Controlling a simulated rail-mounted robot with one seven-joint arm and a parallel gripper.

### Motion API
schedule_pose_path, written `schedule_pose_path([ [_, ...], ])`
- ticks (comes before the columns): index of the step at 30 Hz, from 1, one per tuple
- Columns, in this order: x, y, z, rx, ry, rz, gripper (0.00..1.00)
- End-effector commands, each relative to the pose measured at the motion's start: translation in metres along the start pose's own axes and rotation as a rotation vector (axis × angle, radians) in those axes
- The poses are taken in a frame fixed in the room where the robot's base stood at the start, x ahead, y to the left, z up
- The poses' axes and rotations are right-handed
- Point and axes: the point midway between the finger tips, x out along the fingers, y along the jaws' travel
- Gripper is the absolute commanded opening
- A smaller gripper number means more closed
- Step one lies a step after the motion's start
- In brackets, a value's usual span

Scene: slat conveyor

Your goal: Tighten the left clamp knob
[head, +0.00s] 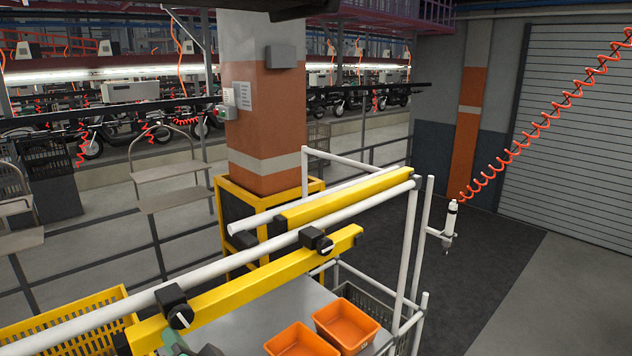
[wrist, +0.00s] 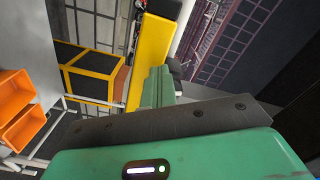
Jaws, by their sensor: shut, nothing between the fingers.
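The left clamp (head: 172,300) is a black block on the white pipe, with a black knob (head: 181,319) bearing a pale bar on its front. The yellow beam (head: 240,290) runs beside it; it also shows in the wrist view (wrist: 150,55). My gripper is green; its fingers (wrist: 158,82) are together and empty, pointing toward the beam.
A second black clamp (head: 318,240) sits farther right on the white pipe (head: 100,308). Orange bins (head: 347,325) stand on the grey surface below, and also show at the left of the wrist view (wrist: 15,95). A white upright frame (head: 411,240) stands at right; a yellow crate (head: 65,325) is lower left.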

Motion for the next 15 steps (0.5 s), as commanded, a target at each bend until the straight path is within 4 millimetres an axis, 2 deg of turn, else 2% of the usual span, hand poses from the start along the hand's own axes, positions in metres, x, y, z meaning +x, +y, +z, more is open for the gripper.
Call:
schedule_pose_path([
  [15, -0.001, -0.0089, -0.0042, -0.001, 0.008, -0.002, 0.0],
])
